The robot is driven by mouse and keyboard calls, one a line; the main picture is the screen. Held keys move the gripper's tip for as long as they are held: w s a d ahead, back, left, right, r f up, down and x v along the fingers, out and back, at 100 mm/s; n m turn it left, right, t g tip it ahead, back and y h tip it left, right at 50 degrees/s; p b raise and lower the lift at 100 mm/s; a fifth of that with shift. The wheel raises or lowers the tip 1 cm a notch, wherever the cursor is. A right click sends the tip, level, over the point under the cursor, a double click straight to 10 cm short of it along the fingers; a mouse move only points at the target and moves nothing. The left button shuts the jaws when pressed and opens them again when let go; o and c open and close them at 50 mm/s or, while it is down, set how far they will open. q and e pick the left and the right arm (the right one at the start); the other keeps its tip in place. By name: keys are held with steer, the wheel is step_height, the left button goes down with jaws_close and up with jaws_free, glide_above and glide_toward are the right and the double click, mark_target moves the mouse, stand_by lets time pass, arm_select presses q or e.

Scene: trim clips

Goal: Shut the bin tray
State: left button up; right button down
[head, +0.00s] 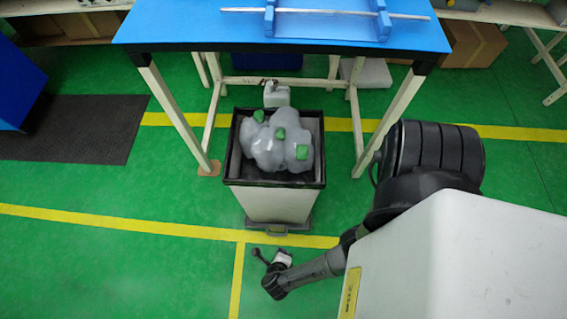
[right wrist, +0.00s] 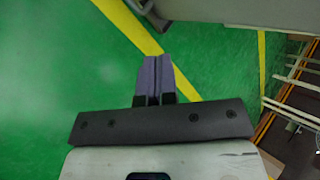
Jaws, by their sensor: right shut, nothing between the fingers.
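The bin (head: 270,203) is a pale box with a dark rim and stands on the floor, partly below the blue table's front edge. Grey translucent bags (head: 268,147) with several green pieces on them fill its top. A dark tray base with a handle (head: 270,231) sticks out at the bin's front foot. My right gripper (head: 257,252) is just in front of this base, low over the floor. In the right wrist view its fingers (right wrist: 153,58) are shut together and empty, apart from the grey shape at the top. My left gripper is not in view.
The blue table (head: 190,22) stands over the bin's back, its pale legs (head: 178,115) to either side. A pale container (head: 277,96) is behind the bin. A dark mat (head: 75,130) lies at left. The green floor with yellow lines is clear at front left.

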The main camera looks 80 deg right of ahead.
step_height(320, 180, down, 8)
steer(key=n+t+b, duration=0.1)
steer(key=n+b, duration=0.3)
steer(key=b, duration=0.1)
steer(key=shift+n+h, duration=0.4)
steer(key=shift+n, duration=0.2)
steer(key=b+x, duration=0.3)
steer(key=x, duration=0.1)
steer(key=r+b+x, duration=0.1)
steer(key=b+x, duration=0.1)
steer(key=x, duration=0.3)
steer(key=d+b+x, duration=0.1)
steer(key=b+x, duration=0.2)
steer(key=x, duration=0.1)
steer(key=shift+d+b, duration=0.3)
steer(key=shift+b, duration=0.05)
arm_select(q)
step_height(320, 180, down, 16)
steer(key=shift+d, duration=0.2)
arm_select(e)
steer(key=shift+d, duration=0.1)
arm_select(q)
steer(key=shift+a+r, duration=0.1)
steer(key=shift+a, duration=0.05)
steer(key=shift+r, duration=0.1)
